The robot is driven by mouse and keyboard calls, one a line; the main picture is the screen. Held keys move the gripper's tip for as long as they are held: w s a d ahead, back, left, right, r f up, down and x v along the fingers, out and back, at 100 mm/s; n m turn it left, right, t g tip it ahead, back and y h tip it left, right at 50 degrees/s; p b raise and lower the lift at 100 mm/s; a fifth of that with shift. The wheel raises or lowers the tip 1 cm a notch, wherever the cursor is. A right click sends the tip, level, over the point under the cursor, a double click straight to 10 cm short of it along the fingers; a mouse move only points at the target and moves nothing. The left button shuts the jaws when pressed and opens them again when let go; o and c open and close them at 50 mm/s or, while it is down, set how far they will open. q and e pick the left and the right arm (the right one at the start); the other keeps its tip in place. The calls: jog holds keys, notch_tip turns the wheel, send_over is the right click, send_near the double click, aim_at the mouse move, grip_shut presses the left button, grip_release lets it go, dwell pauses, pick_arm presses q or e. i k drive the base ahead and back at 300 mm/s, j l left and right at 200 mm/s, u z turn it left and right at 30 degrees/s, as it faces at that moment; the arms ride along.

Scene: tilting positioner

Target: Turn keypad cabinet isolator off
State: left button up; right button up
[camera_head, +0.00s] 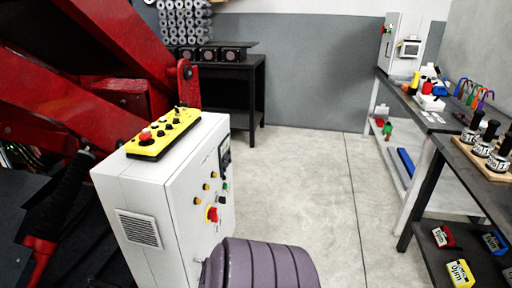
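A white control cabinet (175,195) stands at the front left. Its front face, seen at an angle, carries a red and yellow rotary switch (212,214), several small orange and dark buttons and a dark panel (224,154); the switch's position is too small to read. A second white cabinet (402,45) stands on the bench at the back right, with a screen panel (409,48) and a small red and yellow part (388,29). I cannot tell which one has the keypad. Neither of my grippers is in view.
A yellow control box (163,134) with a red button lies on the near cabinet. A purple-grey ribbed cylinder (262,265) partly hides its lower front. Large red machinery (95,45) fills the left. Benches (422,110) line the right. The middle floor (300,180) is clear.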

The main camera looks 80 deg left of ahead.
aim_at(212, 213)
jog(key=u, duration=3.1)
jog(key=i+l, duration=0.2)
jog(key=i+l+u, duration=0.15)
jog(key=l, duration=0.3)
jog(key=i+l, duration=0.15)
jog(key=l, duration=0.2)
jog(key=i+l+u, duration=0.15)
jog(key=l, duration=0.15)
jog(key=i+l, duration=0.15)
jog(key=l, duration=0.25)
jog(key=i+l+u, duration=0.15)
jog(key=l, duration=0.2)
